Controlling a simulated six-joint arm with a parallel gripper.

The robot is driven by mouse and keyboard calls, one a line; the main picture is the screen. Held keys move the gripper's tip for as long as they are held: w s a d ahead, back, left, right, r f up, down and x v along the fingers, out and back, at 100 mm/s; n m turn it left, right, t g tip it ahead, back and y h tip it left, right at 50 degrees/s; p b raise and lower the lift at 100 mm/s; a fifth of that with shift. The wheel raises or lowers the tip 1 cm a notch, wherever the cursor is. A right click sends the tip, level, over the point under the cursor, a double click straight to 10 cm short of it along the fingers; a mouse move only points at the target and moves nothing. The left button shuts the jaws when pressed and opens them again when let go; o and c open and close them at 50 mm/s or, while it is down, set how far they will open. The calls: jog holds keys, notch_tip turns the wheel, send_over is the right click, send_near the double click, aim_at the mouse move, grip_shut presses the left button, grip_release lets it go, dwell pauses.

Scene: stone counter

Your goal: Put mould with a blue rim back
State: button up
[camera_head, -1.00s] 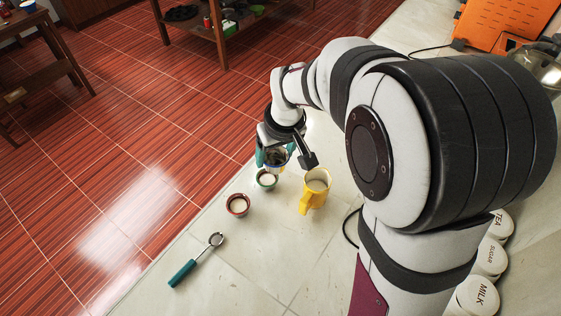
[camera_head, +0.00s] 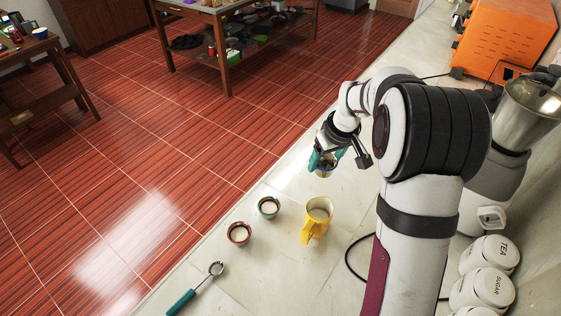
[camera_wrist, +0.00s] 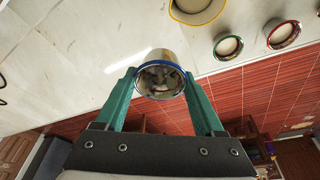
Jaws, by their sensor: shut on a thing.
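The mould with a blue rim is a small shiny metal cup (camera_wrist: 156,57). In the wrist view its blue-rimmed open end faces the camera, and its inside looks empty and reflective. My gripper (camera_wrist: 159,78) is shut on it, with a teal finger on either side. In the head view my gripper (camera_head: 326,161) holds the mould (camera_head: 323,173) over the pale stone counter, beyond the other cups. The fingers partly hide it there, and I cannot tell its exact height above the counter.
A green-rimmed cup (camera_head: 268,207), a red-rimmed cup (camera_head: 239,233) and a yellow jug (camera_head: 318,215) stand nearer, all with pale contents. A teal-handled tool (camera_head: 183,300) lies at the front left. An orange machine (camera_head: 505,40) stands far right. Counter beyond the gripper looks clear.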

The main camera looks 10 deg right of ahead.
aim_at(327, 165)
jog(key=f, duration=0.1)
jog(key=w+d+f, duration=0.1)
jog(key=f, duration=0.1)
jog(key=shift+w+d, duration=0.1)
jog(key=shift+d, duration=0.1)
jog(key=w+a+f, duration=0.2)
jog(key=a, duration=0.1)
jog(key=w+a+f, duration=0.2)
jog(key=a, duration=0.1)
jog(key=w+a+f, duration=0.2)
jog(key=a, duration=0.1)
jog(key=shift+a+f, duration=0.15)
jog(key=shift+f, duration=2.2)
jog(key=o, duration=1.4)
jog(key=shift+f, duration=0.1)
jog(key=a+v, duration=0.1)
jog(key=v, duration=1)
jog(key=s+r+m, duration=0.2)
jog(key=s+r, duration=0.6)
jog(key=s, duration=0.2)
jog(key=s+a+r+m+g, duration=0.1)
jog(key=s+a+m, duration=0.1)
jog(key=s, duration=1.1)
jog(key=s+a+r+m+g+y, duration=0.1)
jog(key=s+m, duration=0.3)
jog(key=s, duration=1)
jog(key=shift+s+a+g, duration=0.35)
jog(key=shift+a+g, duration=0.35)
